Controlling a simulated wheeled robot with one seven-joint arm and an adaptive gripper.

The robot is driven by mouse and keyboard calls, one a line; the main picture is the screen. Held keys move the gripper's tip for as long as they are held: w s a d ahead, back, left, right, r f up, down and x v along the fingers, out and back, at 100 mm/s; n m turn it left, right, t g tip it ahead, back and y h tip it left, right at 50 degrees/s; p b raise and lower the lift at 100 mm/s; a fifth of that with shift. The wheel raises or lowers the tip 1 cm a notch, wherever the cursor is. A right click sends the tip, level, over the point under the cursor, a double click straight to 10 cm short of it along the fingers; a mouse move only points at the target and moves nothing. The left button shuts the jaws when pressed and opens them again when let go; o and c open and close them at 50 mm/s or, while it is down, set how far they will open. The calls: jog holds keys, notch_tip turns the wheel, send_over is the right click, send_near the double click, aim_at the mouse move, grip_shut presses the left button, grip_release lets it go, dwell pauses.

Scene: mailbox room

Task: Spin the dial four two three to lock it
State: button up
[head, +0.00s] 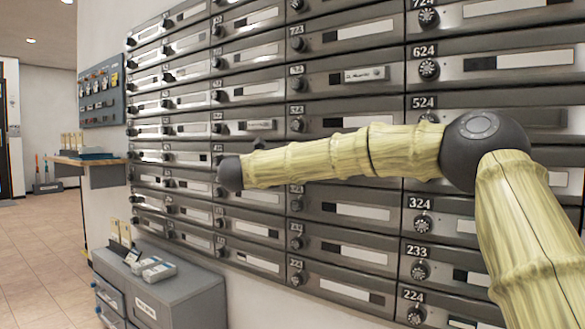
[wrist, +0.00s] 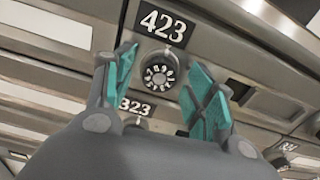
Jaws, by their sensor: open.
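The dial (wrist: 158,75) of box 423 is a round dark knob with pale markings, just below its black number plate (wrist: 163,22) in the wrist view. My gripper (wrist: 160,70) is open, with teal finger pads on the left and right of the dial. The fingers look apart from the dial, with gaps on both sides; the exact depth is hard to tell. In the head view my arm crosses the mailbox wall, and I cannot make out box 423 or my fingertips there.
Rows of metal mailboxes with similar dials fill the wall, including 324 (head: 423,224) and 624 (head: 428,69). Plate 323 (wrist: 134,107) is just below the dial. A grey cabinet (head: 185,290) stands at lower left. Tiled floor (head: 40,250) is open at left.

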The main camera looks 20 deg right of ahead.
jog(key=shift+a, duration=0.1)
jog(key=v, duration=1.2)
